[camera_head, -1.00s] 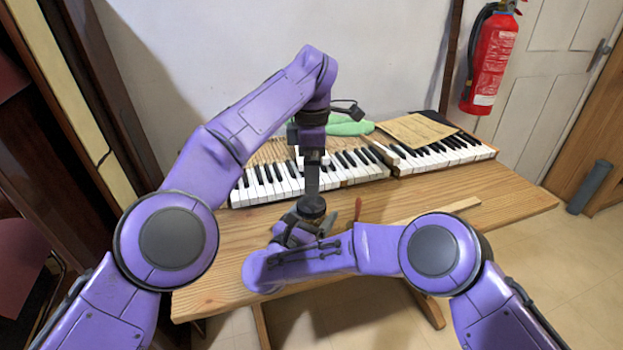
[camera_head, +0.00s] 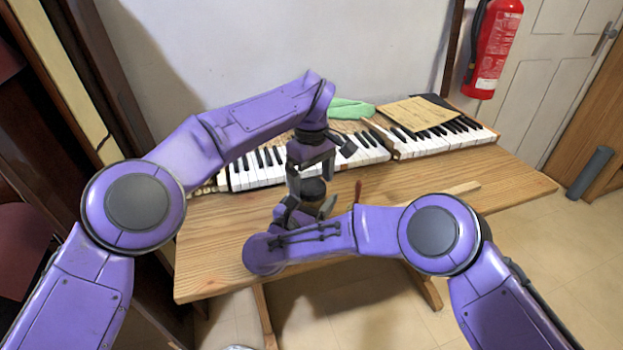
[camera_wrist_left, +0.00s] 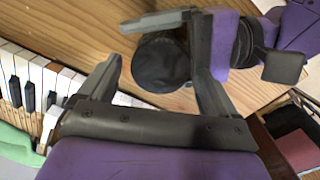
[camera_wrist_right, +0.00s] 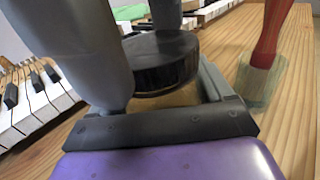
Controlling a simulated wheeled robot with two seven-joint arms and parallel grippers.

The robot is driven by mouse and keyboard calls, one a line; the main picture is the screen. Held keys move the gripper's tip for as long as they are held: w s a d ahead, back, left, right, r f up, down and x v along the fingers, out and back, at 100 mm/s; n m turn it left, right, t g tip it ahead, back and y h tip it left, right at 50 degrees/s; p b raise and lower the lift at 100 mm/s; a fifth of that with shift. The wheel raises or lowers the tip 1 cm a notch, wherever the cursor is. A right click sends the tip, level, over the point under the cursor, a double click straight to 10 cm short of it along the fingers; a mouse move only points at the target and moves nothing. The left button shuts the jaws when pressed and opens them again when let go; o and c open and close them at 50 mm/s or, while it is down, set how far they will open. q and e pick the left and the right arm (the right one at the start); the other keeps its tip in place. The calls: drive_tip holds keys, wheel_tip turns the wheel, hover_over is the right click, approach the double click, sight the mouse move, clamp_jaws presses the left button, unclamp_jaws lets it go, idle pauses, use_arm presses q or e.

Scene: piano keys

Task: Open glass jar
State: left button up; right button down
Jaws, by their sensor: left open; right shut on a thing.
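The glass jar has a round black lid (camera_head: 313,188), which is on top of it. In the right wrist view the lid (camera_wrist_right: 165,62) sits over the pale jar body (camera_wrist_right: 168,98), which is mostly hidden by my gripper. My right gripper (camera_head: 303,212) is shut on the jar from the side, below the lid. My left gripper (camera_head: 309,178) points down over the lid and is open. In the left wrist view the lid (camera_wrist_left: 160,65) lies between the left gripper's spread fingers (camera_wrist_left: 155,55). I cannot tell whether a finger touches it.
The jar is over a wooden table (camera_head: 220,260). Piano keys (camera_head: 260,170) line the back, with a green cloth (camera_head: 350,108) and brown sheet (camera_head: 418,115). The table's left front is clear.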

use_arm(q)
drive_tip(key=shift+f, duration=0.25)
drive_tip(key=c, duration=1.1)
drive_tip(key=n, duration=2.1)
drive_tip(key=shift+n, duration=0.3)
drive_tip(key=n, duration=0.6)
drive_tip(key=shift+r, duration=0.1)
drive_tip(key=n, duration=1.8)
drive_tip(key=shift+n, duration=0.3)
drive_tip(key=n, duration=0.7)
drive_tip(key=shift+r+n, duration=0.1)
drive_tip(key=shift+n, duration=0.3)
